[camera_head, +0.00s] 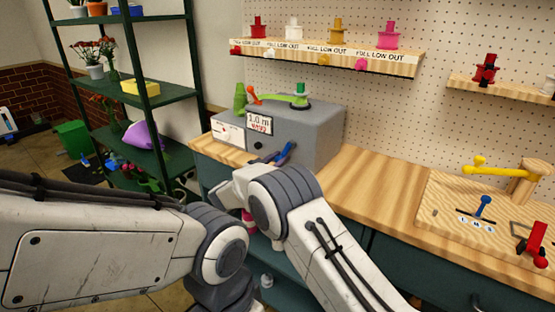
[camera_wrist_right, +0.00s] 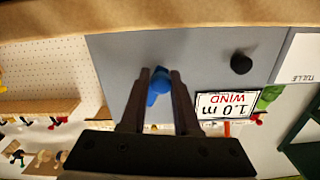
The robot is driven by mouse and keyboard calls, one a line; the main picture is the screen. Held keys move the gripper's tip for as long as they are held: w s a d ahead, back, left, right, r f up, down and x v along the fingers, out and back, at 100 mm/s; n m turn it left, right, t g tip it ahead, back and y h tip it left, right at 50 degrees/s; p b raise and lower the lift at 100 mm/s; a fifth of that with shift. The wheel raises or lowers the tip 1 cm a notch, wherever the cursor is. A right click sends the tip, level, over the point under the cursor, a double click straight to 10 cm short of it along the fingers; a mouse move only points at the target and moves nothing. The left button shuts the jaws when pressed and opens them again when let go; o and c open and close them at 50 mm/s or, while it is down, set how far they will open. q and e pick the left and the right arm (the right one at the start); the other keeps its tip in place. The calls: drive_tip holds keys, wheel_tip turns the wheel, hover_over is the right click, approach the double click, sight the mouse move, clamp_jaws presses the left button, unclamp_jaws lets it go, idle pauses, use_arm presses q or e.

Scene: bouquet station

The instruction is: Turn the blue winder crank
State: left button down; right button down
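The winder is a grey box (camera_head: 318,125) on the wooden bench, with a small sign reading 1.0 m and WIND (camera_head: 259,122). Its blue crank handle (camera_head: 285,153) sticks out at the front, and it also shows in the right wrist view (camera_wrist_right: 158,86). My right gripper (camera_wrist_right: 160,72) is at the handle, with one dark finger on each side of the blue grip. A narrow gap remains between the fingers; I cannot tell whether they press on it. In the head view my right wrist hides part of the box's front. My left gripper is out of view.
A green arm with a green knob (camera_head: 300,88) and an orange lever (camera_head: 252,93) sit on the box. A white TULLE panel (camera_wrist_right: 299,58) is beside it. A wooden board with a yellow lever (camera_head: 495,168) is at the right. The bench between is clear.

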drive_tip(key=shift+a+r, duration=0.1)
drive_tip(key=shift+a, duration=0.15)
idle(0.6)
drive_tip(key=shift+b, duration=0.3)
drive_tip(key=m+b, duration=0.1)
drive_tip(key=m, duration=0.1)
drive_tip(key=a+m+b, duration=0.1)
drive_tip(key=shift+w+r+m+b, duration=0.3)
drive_tip(key=shift+w+b, duration=0.05)
drive_tip(key=m+b, duration=0.1)
drive_tip(key=r+m+b, duration=0.1)
drive_tip(key=m, duration=0.1)
drive_tip(key=m+b, duration=0.1)
drive_tip(key=shift+w+a+r+m, duration=0.25)
drive_tip(key=shift+a+r+m, duration=0.05)
drive_tip(key=shift+a, duration=0.1)
wheel_tip(320, 180, up, 2)
drive_tip(key=m+b, duration=0.3)
drive_tip(key=m, duration=0.2)
drive_tip(key=shift+a, duration=0.1)
drive_tip(key=shift+d+r+m+b, duration=0.15)
drive_tip(key=shift+r+m+b, duration=0.3)
drive_tip(key=shift+m+b, duration=0.5)
drive_tip(key=shift+d+r+m+b, duration=0.1)
drive_tip(key=shift+r+m+b, duration=0.4)
drive_tip(key=shift+m, duration=0.75)
drive_tip(key=shift+s, duration=0.1)
